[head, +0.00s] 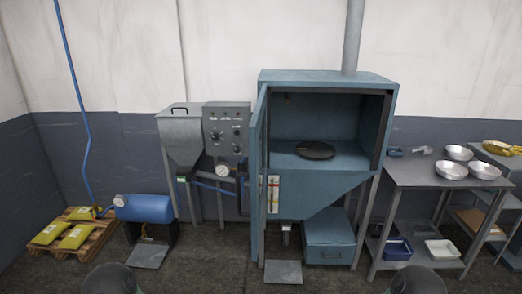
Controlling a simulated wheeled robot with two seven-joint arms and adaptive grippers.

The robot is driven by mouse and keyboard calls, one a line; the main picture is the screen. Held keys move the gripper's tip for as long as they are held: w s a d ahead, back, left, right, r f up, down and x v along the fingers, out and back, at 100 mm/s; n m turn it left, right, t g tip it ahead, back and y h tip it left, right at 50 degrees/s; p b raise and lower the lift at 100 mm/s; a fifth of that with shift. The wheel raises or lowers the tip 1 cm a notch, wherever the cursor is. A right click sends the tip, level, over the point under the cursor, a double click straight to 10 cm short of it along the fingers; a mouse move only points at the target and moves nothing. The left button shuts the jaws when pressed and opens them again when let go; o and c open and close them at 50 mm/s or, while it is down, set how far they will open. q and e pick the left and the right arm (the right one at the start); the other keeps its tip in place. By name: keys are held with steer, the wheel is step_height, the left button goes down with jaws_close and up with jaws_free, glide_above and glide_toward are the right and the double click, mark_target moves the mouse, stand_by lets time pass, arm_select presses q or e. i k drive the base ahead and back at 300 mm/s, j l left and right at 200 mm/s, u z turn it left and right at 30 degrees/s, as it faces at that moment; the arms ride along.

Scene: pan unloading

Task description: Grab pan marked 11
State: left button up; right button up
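Three round silver pans sit on the grey metal table (421,179) at the right: a back pan (459,152), a front left pan (452,170) and a front right pan (485,171). I cannot read a mark 11 on any of them. Neither of my grippers is in view; only dark rounded parts of my arms show at the bottom edge.
An open blue cabinet (331,78) with a dark round plate (315,150) stands in the middle, its door (257,150) swung out at the left. Blue and white trays (442,249) lie on the table's lower shelf. Yellow bags (75,238) lie on a pallet at left.

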mark_target(484, 171)
steer(key=i+j+z, duration=0.15)
steer(key=j+z, duration=0.15)
steer(key=j, duration=0.55)
steer(key=j+z, duration=0.3)
steer(key=j, duration=0.55)
steer(key=z, duration=1.25)
steer(key=i+z, duration=0.45)
steer(key=i, duration=1.85)
steer(key=i+u, duration=0.15)
steer(key=i, duration=0.4)
steer(key=i+l+u, duration=0.2)
steer(key=i, duration=0.3)
steer(key=i+l+u, duration=0.15)
steer(key=i, duration=0.4)
steer(key=i+l+u, duration=0.2)
steer(key=i+l, duration=0.15)
steer(key=i, duration=0.15)
